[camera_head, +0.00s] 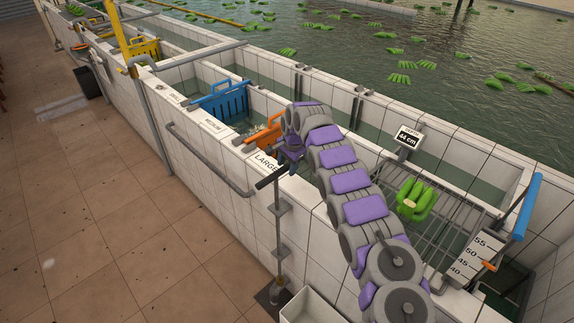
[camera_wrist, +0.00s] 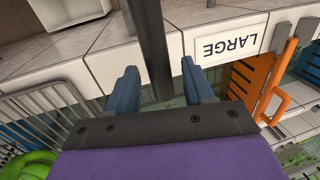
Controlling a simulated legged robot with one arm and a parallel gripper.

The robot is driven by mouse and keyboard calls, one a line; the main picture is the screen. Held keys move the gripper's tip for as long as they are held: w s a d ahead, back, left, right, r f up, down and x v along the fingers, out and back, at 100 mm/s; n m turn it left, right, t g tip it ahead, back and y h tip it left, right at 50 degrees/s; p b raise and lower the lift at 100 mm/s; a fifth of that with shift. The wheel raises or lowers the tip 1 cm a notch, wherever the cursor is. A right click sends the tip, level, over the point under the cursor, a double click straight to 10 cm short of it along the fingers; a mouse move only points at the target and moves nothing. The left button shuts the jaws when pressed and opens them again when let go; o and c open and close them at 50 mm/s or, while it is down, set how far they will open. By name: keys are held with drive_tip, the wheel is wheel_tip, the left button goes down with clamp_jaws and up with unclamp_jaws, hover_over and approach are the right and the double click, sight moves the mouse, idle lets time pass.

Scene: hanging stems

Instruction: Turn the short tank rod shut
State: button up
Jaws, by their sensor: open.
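The short tank rod (camera_head: 278,222) stands upright against the outer face of the white tiled tank wall, held by brackets, with a dark T-handle (camera_head: 271,178) on top. Its foot meets a dark plate on the floor. My gripper (camera_head: 287,160) is over the wall top beside the LARGE label, close to the handle's right end. In the wrist view, my gripper (camera_wrist: 160,82) has its two blue-grey fingers spread, with a dark bar (camera_wrist: 152,45), apparently the T-handle, between them. Gaps show on both sides of the bar. I cannot tell its depth relative to the fingertips.
The LARGE label (camera_wrist: 230,46) and an orange gate (camera_head: 262,136) are beside the gripper. A blue gate (camera_head: 222,101) stands farther left. Green bananas (camera_head: 413,200) lie on a rack at right, near a 44 cm display (camera_head: 408,137). A grey rail (camera_head: 210,160) runs along the wall.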

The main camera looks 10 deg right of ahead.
drive_tip(key=shift+c, duration=0.2)
drive_tip(key=shift+r, duration=0.1)
clamp_jaws()
